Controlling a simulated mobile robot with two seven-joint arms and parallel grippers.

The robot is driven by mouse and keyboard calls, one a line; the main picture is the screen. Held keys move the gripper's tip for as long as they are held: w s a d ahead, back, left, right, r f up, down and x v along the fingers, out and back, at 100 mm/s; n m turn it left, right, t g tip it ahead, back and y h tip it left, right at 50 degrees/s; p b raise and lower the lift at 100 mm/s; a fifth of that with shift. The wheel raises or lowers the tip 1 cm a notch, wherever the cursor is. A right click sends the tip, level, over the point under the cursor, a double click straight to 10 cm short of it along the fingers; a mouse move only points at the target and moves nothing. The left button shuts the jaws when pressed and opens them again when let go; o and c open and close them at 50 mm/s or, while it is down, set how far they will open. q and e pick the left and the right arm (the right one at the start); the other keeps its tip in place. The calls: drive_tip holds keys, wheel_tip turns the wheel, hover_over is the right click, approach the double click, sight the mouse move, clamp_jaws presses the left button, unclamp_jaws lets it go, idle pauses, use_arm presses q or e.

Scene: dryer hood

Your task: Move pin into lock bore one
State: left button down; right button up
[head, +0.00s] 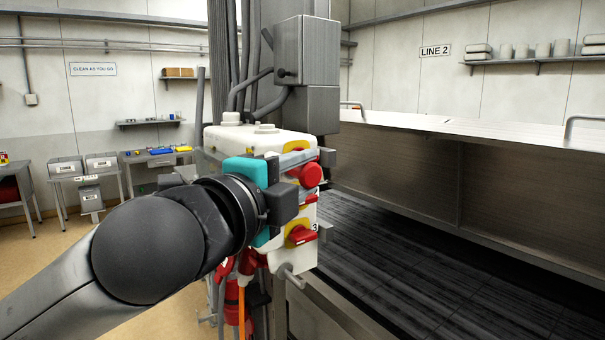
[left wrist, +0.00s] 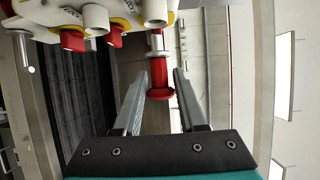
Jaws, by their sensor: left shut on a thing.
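A pin with a red flanged head (left wrist: 160,92) and a pale shaft lies between the two silver fingers of my left gripper (left wrist: 160,76) in the left wrist view. In the head view its round red head (head: 312,175) shows between the fingers of the left gripper (head: 308,176), in front of the white switch box (head: 292,262). The shaft points towards a white round boss (left wrist: 154,12); I cannot tell whether its tip is in a bore. Another white boss (left wrist: 95,18) is beside it. My right gripper is not in view.
A red rotary handle (head: 300,236) on a yellow plate marked 3 is below the gripper. Red handles (left wrist: 72,40) stick out near the bosses. A dark conveyor bed (head: 430,270) lies to the right. Grey conduits (head: 240,60) rise behind the box.

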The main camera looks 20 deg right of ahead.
use_arm(q)
drive_tip(key=shift+p, duration=0.5)
idle(1.1)
drive_tip(key=shift+w+a+p, duration=0.3)
drive_tip(key=shift+w, duration=0.5)
drive_tip(key=shift+w+a+p, duration=0.25)
drive_tip(key=shift+w, duration=0.5)
drive_tip(key=shift+c, duration=1.9)
unclamp_jaws()
drive_tip(key=b+v, duration=0.9)
drive_tip(key=v, duration=0.6)
drive_tip(key=shift+b, duration=0.4)
drive_tip(key=shift+a, duration=0.15)
